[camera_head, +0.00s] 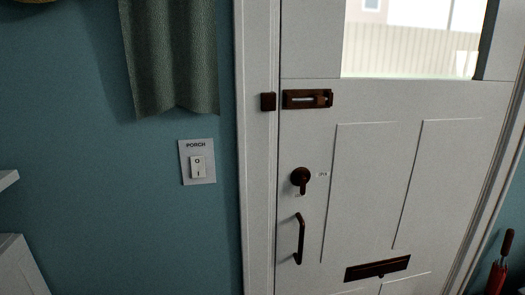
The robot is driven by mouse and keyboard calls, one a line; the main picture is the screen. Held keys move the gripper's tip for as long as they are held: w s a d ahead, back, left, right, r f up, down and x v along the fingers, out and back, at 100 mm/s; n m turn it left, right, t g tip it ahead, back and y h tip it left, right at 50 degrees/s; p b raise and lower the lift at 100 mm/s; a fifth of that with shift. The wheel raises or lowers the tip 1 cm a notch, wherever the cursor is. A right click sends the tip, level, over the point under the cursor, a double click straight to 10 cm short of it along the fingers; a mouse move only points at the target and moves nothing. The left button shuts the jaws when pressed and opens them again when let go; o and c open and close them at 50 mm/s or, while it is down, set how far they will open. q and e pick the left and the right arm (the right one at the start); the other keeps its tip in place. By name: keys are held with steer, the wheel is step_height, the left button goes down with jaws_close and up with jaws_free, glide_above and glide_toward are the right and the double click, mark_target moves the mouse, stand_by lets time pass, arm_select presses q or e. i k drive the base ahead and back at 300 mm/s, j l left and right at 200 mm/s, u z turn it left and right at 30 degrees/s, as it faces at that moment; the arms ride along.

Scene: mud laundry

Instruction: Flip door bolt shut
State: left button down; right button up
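The door bolt (307,98) is a dark brown fitting with a pale metal rod, mounted high on the white door near its left edge. Its small brown keeper (268,101) sits on the door frame to the left, level with the bolt. A gap shows between them, and no rod is seen crossing it. The white door (365,190) stands in its frame and looks closed. Neither of my grippers is in view.
Below the bolt are a brown thumb-turn lock (301,179), a pull handle (299,239) and a letter slot (377,268). A "PORCH" light switch (197,165) and a green hanging cloth (172,55) are on the blue wall. A red umbrella-like object (499,268) stands at lower right.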

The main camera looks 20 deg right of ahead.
mark_target(318, 100)
steer(key=z, duration=1.7)
